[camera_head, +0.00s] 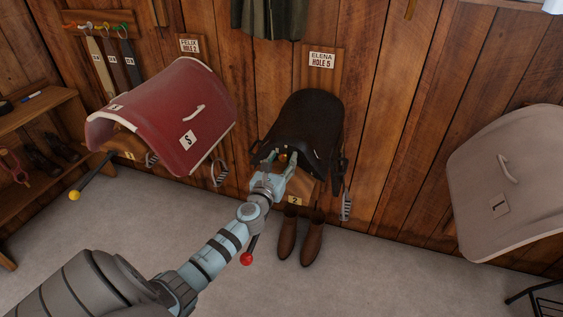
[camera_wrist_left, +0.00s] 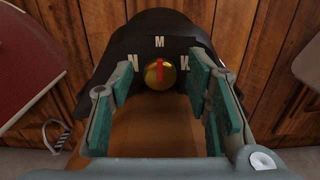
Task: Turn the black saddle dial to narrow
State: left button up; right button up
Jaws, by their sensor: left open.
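The black saddle (camera_head: 307,115) hangs on the plank wall under the ELENA HOLE 5 sign. In the left wrist view the black saddle (camera_wrist_left: 160,22) fills the top middle. Its dial (camera_wrist_left: 160,74) is a gold knob with a red pointer aimed up at the letter M. My left gripper (camera_head: 279,166) is at the saddle's front. In the wrist view its open fingers (camera_wrist_left: 162,85) stand on either side of the dial; contact cannot be told. My right gripper is not in view.
A red saddle cover (camera_head: 165,115) marked S hangs to the left, a grey one (camera_head: 520,180) marked L to the right. Brown boots (camera_head: 300,240) stand on the floor below the black saddle. A wooden shelf (camera_head: 45,110) is at far left.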

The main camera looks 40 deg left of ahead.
pick_arm(q)
grip_shut()
jog(key=shift+n, duration=0.5)
jog(key=n+b, duration=0.1)
jog(key=n, duration=0.4)
jog(key=shift+f, duration=0.1)
jog(key=n+b, duration=0.1)
jog(key=n, duration=0.4)
jog(key=shift+n+b, duration=0.3)
jog(key=shift+n, duration=0.1)
grip_release()
